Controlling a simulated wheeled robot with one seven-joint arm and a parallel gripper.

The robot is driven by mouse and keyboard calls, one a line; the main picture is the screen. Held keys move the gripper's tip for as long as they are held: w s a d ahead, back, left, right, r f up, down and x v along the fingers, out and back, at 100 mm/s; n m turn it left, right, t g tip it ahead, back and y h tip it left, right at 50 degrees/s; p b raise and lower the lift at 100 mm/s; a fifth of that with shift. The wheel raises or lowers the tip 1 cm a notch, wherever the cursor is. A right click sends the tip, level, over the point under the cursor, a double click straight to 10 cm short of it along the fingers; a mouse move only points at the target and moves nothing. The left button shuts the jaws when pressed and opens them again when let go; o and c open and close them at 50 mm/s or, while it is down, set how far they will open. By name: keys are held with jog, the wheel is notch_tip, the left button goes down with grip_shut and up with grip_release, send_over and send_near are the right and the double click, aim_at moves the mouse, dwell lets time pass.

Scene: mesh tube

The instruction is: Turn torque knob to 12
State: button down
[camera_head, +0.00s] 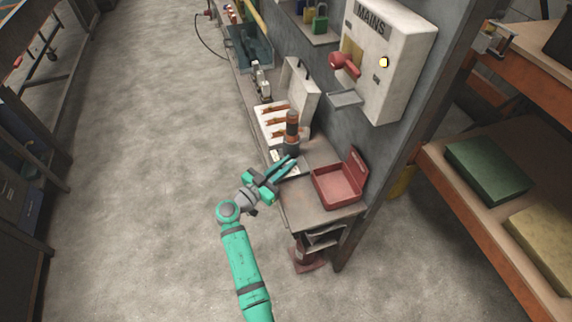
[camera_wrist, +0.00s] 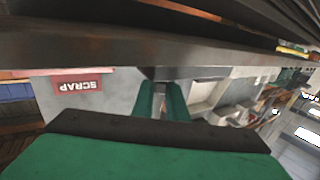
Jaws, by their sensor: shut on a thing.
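An upright dark and orange tool (camera_head: 292,128), which seems to carry the torque knob, stands on the bench beside the white case. My green gripper (camera_head: 290,163) reaches in from the left, with its fingertips at the foot of this tool. In the wrist view my gripper's fingers (camera_wrist: 163,88) run forward to a dark grey part (camera_wrist: 185,73). The fingers are shut on what appears to be the knob. The grip itself is mostly hidden. No scale number is readable in either view.
A red open box (camera_head: 340,187) sits at the bench's near end. An open white case (camera_head: 268,122) with orange-brown pieces lies behind the tool. The MAINS box (camera_head: 385,60) hangs on the wall to the right. The floor (camera_head: 130,170) at left is clear.

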jog(key=shift+a+m+g+h, duration=0.1)
jog(key=shift+m+g+h, duration=0.5)
jog(key=shift+g, duration=0.4)
jog(key=c, duration=1.8)
grip_release()
jog(key=shift+o, duration=0.2)
jog(key=v, duration=1)
jog(key=shift+s+a+f, duration=0.2)
jog(key=shift+s+a, duration=0.05)
jog(key=shift+a, duration=0.1)
